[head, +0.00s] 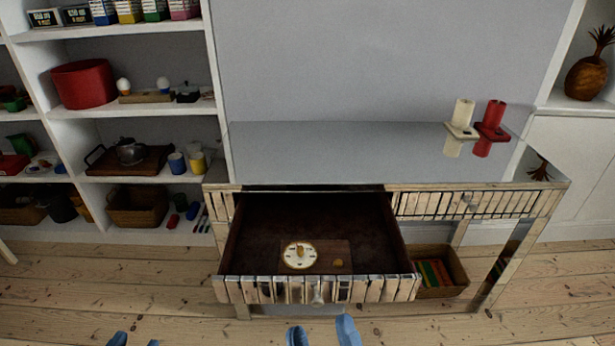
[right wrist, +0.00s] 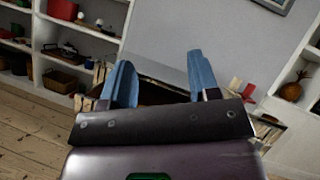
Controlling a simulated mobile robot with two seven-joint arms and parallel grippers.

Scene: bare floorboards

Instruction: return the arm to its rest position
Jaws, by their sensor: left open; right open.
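My right gripper (head: 322,333) shows at the bottom edge of the head view as two blue fingers, apart and with nothing between them. It is in front of the open drawer (head: 318,289), below its front panel in the picture. In the right wrist view my right gripper (right wrist: 162,80) is open and empty, with the console table beyond it. My left gripper (head: 135,341) shows only its blue fingertips at the bottom edge, left of the drawer. They are apart, and the rest of that arm is out of view.
The mirrored console table (head: 340,155) stands ahead. Its drawer sticks out, holding a board (head: 328,258) with a round clock-like disc (head: 299,254). A cream candle (head: 462,115) and a red candle (head: 493,118) stand on top. Shelves (head: 145,110) are left. The floor in front is bare.

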